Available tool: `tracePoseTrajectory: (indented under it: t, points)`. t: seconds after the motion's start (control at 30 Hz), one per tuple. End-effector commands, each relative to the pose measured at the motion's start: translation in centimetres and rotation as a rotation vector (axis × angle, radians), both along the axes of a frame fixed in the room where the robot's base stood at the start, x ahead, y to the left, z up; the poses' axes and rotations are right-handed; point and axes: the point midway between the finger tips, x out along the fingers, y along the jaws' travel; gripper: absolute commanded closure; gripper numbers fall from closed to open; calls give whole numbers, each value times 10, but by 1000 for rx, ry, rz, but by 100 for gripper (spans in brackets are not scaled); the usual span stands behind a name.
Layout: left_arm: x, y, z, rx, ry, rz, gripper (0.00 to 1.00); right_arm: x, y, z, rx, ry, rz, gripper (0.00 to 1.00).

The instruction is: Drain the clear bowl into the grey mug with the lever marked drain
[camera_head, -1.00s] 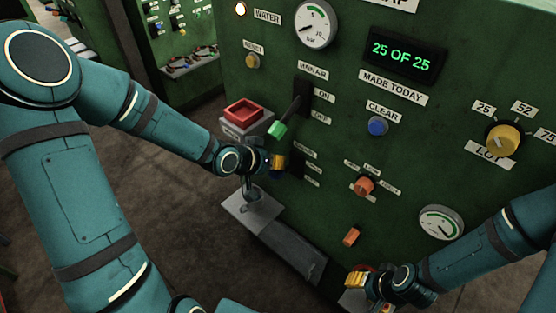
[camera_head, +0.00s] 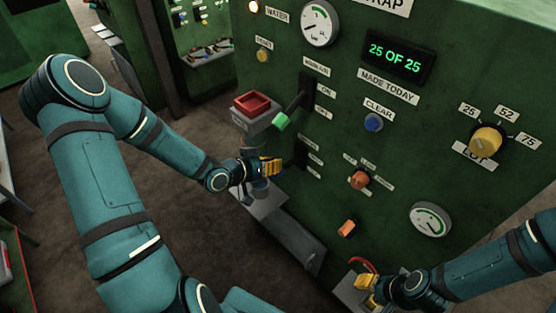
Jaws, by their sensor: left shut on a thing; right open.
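My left gripper (camera_head: 269,167) has its yellow fingers shut in front of the lower dark lever slot (camera_head: 302,152) on the green panel. It appears to hold that slot's lever, whose handle the fingers hide. The small labels beside this slot are too small to read. Just below the gripper, a greyish cylindrical vessel, apparently the mug (camera_head: 262,189), stands on a grey shelf (camera_head: 270,206). The clear bowl cannot be made out, with the gripper and wrist in front of that spot. My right gripper (camera_head: 368,290) is open at the lower right, low beside the panel.
A green-handled lever (camera_head: 281,122) sticks out above my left gripper, beside a red tray-like box (camera_head: 252,104). The panel also has an orange knob (camera_head: 359,180), a blue button (camera_head: 373,123) and a yellow dial (camera_head: 487,141). A red loop (camera_head: 362,265) is near my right gripper.

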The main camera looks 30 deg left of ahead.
Motion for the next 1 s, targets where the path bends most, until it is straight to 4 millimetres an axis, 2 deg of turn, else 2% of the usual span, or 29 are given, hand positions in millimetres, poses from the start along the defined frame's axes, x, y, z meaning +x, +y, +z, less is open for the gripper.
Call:
tracePoseTrajectory:
  t: [0.2,0.5,1.0]
  points:
    - [-5,2,-25,-2,4,0,100,2,0,-10,-1,-4,0,53]
    - [-7,2,-49,0,1,-1,100,4,0,-22,-1,-10,-2,53]
    - [-6,3,-37,0,0,0,100,4,0,-12,-1,-10,-2,53]
